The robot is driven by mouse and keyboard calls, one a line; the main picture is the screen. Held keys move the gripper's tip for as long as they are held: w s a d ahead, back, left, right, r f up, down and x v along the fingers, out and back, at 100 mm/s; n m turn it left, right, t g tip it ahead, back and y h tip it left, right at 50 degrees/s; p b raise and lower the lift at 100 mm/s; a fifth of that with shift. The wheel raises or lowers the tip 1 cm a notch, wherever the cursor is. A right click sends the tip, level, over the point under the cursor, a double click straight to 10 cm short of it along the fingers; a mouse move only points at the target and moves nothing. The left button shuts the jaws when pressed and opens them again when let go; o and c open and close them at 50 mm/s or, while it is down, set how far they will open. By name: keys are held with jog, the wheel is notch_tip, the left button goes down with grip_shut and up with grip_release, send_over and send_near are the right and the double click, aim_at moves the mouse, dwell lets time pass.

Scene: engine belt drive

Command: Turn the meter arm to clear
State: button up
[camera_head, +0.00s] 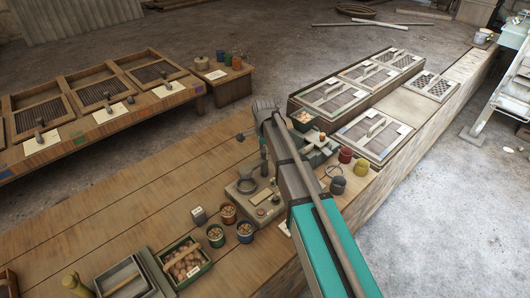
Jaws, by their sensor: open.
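A pale grey device (237,203) with a round dark-rimmed dial and a small light panel stands on the wooden bench; it looks like the meter. My own arm crosses in front of its right side. I cannot make out the meter arm or its position for certain. My gripper (266,104) is at the far end of my arm, above the bench and beyond the device. It is small and seen from behind. It is open, and I see nothing held in it. Its fingertips are hard to tell apart.
Small cups (215,236) and a tray of round brown items (186,264) stand left of the device. Red and dark jars (345,155) stand right of my arm. Framed panels (330,97) lie at the back right. The bench's left part (120,210) is bare.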

grip_shut()
dwell(0.4)
